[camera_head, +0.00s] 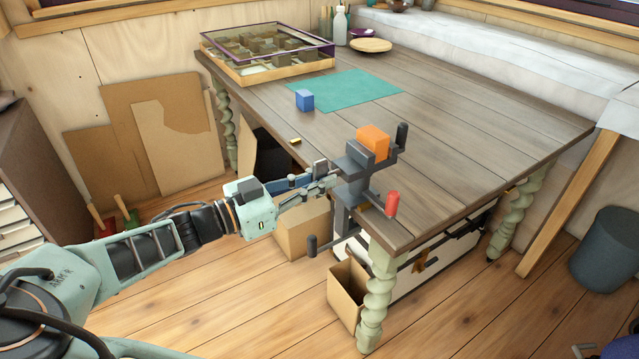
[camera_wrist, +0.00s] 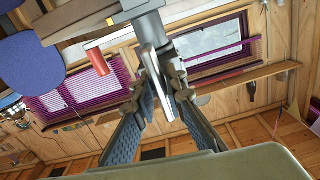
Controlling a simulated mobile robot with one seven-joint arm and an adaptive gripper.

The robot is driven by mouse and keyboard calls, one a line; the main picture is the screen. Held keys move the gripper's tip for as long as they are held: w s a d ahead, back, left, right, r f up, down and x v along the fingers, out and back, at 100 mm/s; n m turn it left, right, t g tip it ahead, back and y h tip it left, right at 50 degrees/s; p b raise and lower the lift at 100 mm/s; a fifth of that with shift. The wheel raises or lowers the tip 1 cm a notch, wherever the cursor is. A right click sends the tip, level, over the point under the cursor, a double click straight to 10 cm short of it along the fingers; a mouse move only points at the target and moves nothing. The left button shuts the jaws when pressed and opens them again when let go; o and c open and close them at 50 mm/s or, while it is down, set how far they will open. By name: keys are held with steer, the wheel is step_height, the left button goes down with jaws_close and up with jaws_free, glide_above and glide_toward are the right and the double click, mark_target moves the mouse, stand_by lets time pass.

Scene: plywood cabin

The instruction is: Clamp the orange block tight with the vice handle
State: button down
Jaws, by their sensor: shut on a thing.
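The grey vice (camera_head: 356,165) is fixed at the near edge of the table. The orange block (camera_head: 372,141) sits in the top of the vice, between its jaws; whether both jaws touch it I cannot tell. My gripper (camera_head: 328,176) is at the left side of the vice, below the block. In the wrist view my gripper (camera_wrist: 165,85) has its fingers closed on a flat grey bar, seemingly the vice handle (camera_wrist: 152,65). A red grip (camera_head: 392,203) sticks out on the vice's right side; it also shows in the wrist view (camera_wrist: 97,61).
A blue block (camera_head: 304,100) stands by the teal mat (camera_head: 365,88) on the table (camera_head: 470,130). A small brass piece (camera_head: 295,141) lies near the left edge. A glass-topped box (camera_head: 265,72) is at the back. A cardboard box (camera_head: 345,290) stands below the vice.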

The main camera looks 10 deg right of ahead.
steer(key=shift+m, duration=0.5)
steer(key=c, duration=2)
jaws_free()
steer(key=shift+c, duration=0.2)
steer(key=shift+a, duration=0.1)
steer(key=v, duration=1.2)
